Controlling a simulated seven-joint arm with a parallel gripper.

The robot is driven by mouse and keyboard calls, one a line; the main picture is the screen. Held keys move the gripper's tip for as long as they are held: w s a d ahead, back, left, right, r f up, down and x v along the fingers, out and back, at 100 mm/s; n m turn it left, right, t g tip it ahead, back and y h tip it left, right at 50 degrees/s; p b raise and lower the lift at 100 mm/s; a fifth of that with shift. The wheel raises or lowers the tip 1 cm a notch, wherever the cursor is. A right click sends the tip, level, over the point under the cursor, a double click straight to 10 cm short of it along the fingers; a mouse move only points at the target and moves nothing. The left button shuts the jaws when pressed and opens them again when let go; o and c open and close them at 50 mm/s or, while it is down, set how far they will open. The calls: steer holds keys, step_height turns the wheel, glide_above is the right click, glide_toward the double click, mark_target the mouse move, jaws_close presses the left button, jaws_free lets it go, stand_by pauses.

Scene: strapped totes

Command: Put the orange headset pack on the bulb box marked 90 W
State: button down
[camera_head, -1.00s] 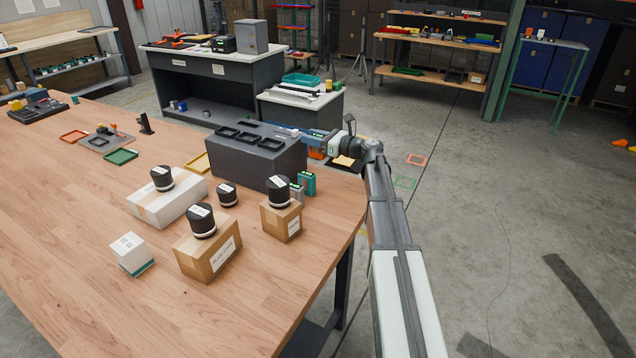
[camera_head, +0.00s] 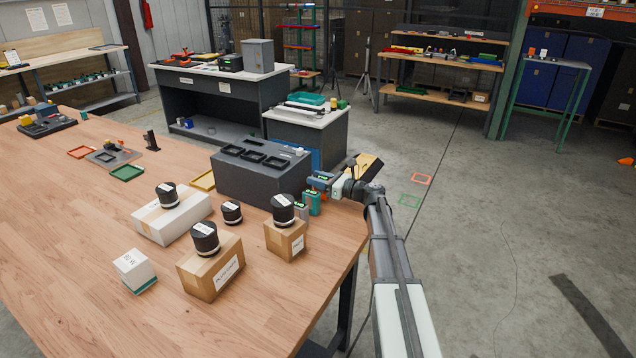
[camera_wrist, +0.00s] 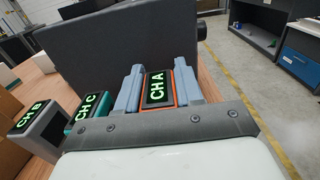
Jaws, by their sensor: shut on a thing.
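In the wrist view my gripper (camera_wrist: 158,88) is shut on the orange-framed headset pack (camera_wrist: 158,96), whose green display reads CH A. A blue-grey finger presses each side. In the head view my gripper (camera_head: 322,181) is at the right end of the dark block, by the table edge; the pack's orange is mostly hidden there. The pack is in line with the other packs; I cannot tell whether its base touches the table. A small white box with a teal base (camera_head: 134,270) stands at the table's front left. Its W marking is too small to read surely.
A teal pack reading CH C (camera_wrist: 87,108) and a grey pack reading CH B (camera_wrist: 38,123) stand beside the held pack. A dark block (camera_head: 245,180) stands behind. Cartons with black cylinders on top (camera_head: 212,275) stand between my gripper and the white box.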

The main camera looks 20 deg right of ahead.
steer(key=shift+f, duration=0.45)
steer(key=shift+f, duration=0.2)
steer(key=c, duration=0.7)
jaws_free()
steer(key=shift+c, duration=0.2)
steer(key=v, duration=1.4)
steer(key=shift+a+f, duration=0.1)
steer(key=shift+f, duration=0.05)
